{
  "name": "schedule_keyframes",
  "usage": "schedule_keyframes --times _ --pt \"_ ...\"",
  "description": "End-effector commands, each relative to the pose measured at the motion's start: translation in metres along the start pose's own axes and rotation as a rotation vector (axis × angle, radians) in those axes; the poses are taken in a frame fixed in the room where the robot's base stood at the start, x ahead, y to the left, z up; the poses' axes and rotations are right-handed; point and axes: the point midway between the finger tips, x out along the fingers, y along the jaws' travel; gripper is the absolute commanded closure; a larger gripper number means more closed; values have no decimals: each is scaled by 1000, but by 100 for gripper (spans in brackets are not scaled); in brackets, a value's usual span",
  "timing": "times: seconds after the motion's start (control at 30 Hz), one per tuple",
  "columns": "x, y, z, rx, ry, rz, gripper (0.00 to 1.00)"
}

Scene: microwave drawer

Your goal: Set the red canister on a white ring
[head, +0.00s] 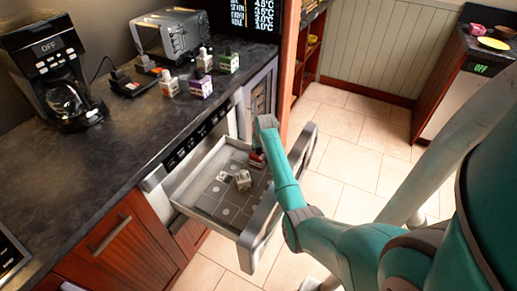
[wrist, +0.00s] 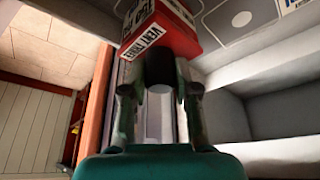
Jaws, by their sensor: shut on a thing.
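The red canister (head: 257,159) is at the end of my arm, over the far right part of the open drawer (head: 188,184). In the wrist view the red canister (wrist: 185,42) is a boxy body with white printed labels. My gripper (wrist: 160,88) is shut on its dark neck. The grey mat (wrist: 212,27) in the drawer shows a white ring (wrist: 241,19) to the right of the canister. I cannot tell whether the canister touches the mat. In the head view, my arm hides part of the mat.
Several bottles, a toaster (head: 172,38) and a coffee maker (head: 55,65) are on the counter. The near mat looks clear.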

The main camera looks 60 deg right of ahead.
Motion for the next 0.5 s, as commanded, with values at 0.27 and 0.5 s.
schedule_keyframes --times 0.27,0.5 --pt "1 0 0 0 1 0 68" --pt "1 0 0 0 1 0 45"
